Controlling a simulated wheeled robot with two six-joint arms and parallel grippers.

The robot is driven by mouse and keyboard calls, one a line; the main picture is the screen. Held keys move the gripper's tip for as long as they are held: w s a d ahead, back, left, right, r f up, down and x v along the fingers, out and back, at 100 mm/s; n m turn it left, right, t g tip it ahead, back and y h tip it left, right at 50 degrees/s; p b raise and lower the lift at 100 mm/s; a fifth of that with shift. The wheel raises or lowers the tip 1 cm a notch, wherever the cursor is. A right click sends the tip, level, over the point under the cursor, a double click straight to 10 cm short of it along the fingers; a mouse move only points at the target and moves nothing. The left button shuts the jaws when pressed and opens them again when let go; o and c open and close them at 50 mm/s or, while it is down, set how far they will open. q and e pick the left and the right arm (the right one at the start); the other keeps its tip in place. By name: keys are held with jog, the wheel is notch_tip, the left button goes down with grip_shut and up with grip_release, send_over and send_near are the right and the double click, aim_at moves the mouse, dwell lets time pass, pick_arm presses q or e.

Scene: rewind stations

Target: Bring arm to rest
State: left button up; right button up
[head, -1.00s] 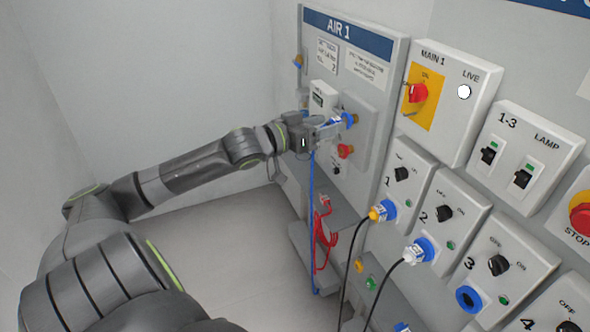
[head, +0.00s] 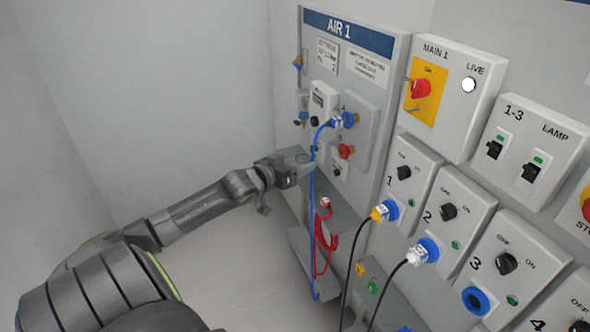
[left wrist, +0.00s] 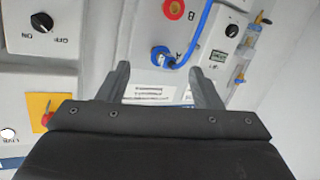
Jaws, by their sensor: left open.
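My left arm reaches in from the left toward the AIR 1 panel (head: 396,57). My left gripper (head: 312,163) is below and left of the blue air fitting (head: 348,120), apart from it. A blue hose (head: 313,225) curves up past the gripper, and its white-and-blue end sits at that fitting. In the left wrist view my gripper (left wrist: 158,76) has its two fingers spread wide with nothing between them. The hose end (left wrist: 162,56) shows just beyond the fingertips, with the hose (left wrist: 208,28) curving away. My right gripper is not in view.
A red coiled hose (head: 322,240) hangs below the panel. Yellow (head: 380,213) and white (head: 420,254) plugs with black cables sit in sockets to the right. The MAIN 1 switch (head: 421,88) is above them. The floor and walls at left are clear.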

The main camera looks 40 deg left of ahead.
pick_arm(q)
jog(key=shift+s+a+f, duration=0.1)
jog(key=shift+a+f, duration=0.15)
jog(key=shift+f, duration=0.35)
jog(key=s+a+f+g+y, duration=0.15)
jog(key=s+f, duration=0.35)
jog(key=f, duration=0.6)
jog(key=s+a+f+n+g+y+b, duration=0.1)
jog(key=s+f+g, duration=0.3)
jog(key=f, duration=0.8)
jog(key=s+a+f+g+y, duration=0.1)
jog(key=s+f, duration=0.5)
jog(key=f, duration=0.5)
jog(key=s+d+f+g+b, duration=0.1)
jog(key=s+d+f+g, duration=0.1)
jog(key=s+d+f, duration=0.5)
jog(key=s+d+f+g, duration=0.3)
jog(key=s+f, duration=0.7)
jog(key=s+d+f+m+g+h, duration=0.1)
jog(key=s+d+f, duration=0.2)
jog(key=s+d, duration=0.3)
jog(key=s+d+f+m+g+h, duration=0.1)
jog(key=s+d+f, duration=0.3)
jog(key=s, duration=0.6)
jog(key=shift+d+f+g+b, duration=0.3)
jog(key=shift+d+g, duration=0.35)
jog(key=shift+d, duration=0.45)
